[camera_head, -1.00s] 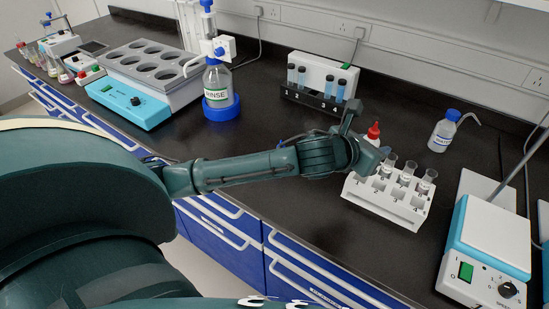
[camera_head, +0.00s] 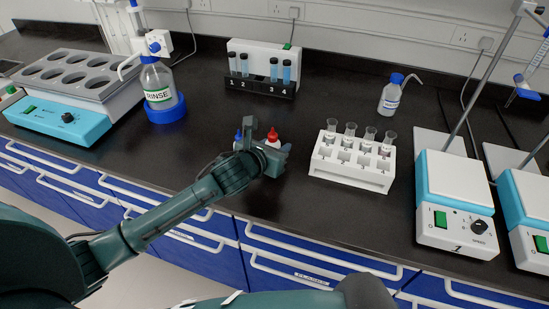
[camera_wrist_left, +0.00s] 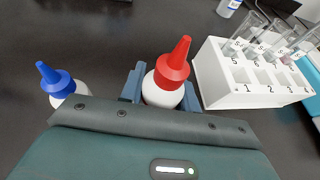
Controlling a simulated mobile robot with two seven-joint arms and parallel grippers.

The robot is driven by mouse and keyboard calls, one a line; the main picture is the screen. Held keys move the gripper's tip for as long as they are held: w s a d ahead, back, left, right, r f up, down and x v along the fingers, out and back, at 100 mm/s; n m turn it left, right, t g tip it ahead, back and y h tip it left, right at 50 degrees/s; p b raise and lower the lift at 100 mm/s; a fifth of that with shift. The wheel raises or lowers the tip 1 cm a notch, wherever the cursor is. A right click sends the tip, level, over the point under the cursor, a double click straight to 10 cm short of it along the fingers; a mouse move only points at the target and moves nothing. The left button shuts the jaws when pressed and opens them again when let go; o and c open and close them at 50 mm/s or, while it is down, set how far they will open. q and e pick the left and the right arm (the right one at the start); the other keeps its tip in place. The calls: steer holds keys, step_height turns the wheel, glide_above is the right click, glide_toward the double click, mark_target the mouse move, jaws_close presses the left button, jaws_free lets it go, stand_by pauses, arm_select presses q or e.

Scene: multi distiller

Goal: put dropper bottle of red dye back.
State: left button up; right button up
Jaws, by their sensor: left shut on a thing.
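The dropper bottle of red dye (camera_wrist_left: 167,78) has a white body and a pointed red cap, and stands upright between my left gripper's jaws. In the head view its red cap (camera_head: 272,137) shows above the gripper. My left gripper (camera_head: 268,152) is shut on it, left of the white tube rack; the jaws also show in the wrist view (camera_wrist_left: 162,88). Whether the bottle's base touches the bench is hidden. A similar bottle with a blue cap (camera_wrist_left: 57,80) stands just to the left, and its cap (camera_head: 238,135) shows behind my gripper. My right gripper is not in view.
The white tube rack (camera_head: 345,172) with several tubes stands to the right. A hotplate stirrer (camera_head: 452,185) is farther right. A wash bottle (camera_head: 390,98), a cuvette holder (camera_head: 262,88) and the RINSE bottle (camera_head: 158,82) stand behind. Black bench between them is clear.

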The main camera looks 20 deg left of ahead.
arm_select(q)
step_height(320, 180, down, 3)
steer(key=shift+f, duration=0.3)
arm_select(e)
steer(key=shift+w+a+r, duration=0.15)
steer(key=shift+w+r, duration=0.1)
arm_select(q)
steer(key=shift+f, duration=0.1)
steer(key=o, duration=0.8)
steer(key=shift+c, duration=0.2)
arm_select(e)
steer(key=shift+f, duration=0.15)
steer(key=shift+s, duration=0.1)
arm_select(q)
steer(key=shift+s+r, duration=0.2)
steer(key=v, duration=1.1)
steer(key=shift+s+a+r, duration=0.1)
steer(key=shift+s, duration=0.25)
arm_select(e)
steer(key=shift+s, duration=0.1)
